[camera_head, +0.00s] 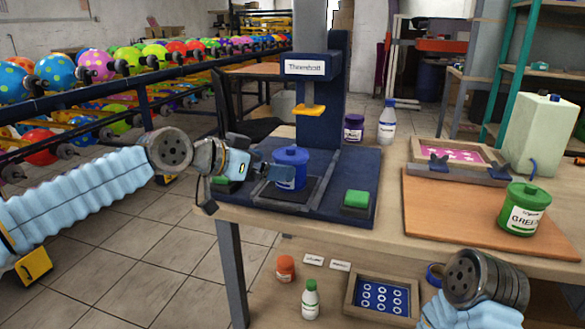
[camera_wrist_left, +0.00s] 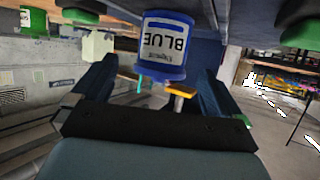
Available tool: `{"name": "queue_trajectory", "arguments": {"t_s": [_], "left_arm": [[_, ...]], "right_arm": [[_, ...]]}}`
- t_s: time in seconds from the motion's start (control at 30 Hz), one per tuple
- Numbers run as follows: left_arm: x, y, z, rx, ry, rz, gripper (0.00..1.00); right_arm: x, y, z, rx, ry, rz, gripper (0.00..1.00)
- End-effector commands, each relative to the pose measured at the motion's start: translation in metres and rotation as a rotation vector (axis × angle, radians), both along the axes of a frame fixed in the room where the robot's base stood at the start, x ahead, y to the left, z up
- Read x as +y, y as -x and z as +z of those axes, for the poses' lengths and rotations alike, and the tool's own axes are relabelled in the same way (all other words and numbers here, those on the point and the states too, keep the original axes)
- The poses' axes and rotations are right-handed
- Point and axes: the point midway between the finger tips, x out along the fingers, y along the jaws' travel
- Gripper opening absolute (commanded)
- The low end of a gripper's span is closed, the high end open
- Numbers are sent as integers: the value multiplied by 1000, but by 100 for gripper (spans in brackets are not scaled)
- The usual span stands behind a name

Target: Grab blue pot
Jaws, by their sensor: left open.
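The blue pot (camera_head: 290,170) stands upright on the dark base plate of a blue press, under its yellow part. In the left wrist view, which is upside down, the pot (camera_wrist_left: 166,45) shows its label "BLUE" beyond and between the fingers. My left gripper (camera_head: 268,173) is at the pot's left side, level with its body. Its two fingers (camera_wrist_left: 158,75) are spread apart, with visible gaps to the pot on both sides. My right arm shows only its wrist part at the bottom right of the head view; its fingers are not visible.
The blue press (camera_head: 335,95) rises behind the pot, with a green block (camera_head: 356,199) to the right. A green pot (camera_head: 523,208) stands on an orange-brown board (camera_head: 465,220). A purple pot (camera_head: 354,128) and white bottle (camera_head: 387,122) stand behind. Balloon racks fill the left.

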Motion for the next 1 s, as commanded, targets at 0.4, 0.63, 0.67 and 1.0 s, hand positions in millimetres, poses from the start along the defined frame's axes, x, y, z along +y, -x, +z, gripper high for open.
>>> {"name": "queue_trajectory", "arguments": {"t_s": [0.4,0.63,0.67,1.0], "left_arm": [[-31,-29,-22,3,2,-3,100],[-48,-46,-34,-1,2,0,100],[-49,-47,-35,-1,2,0,100],[-48,-47,-36,0,2,2,79]], "right_arm": [[3,1,11,2,-4,4,0],[3,1,14,3,-4,6,0],[3,1,14,3,-4,6,0],[3,1,14,3,-4,6,0]]}}
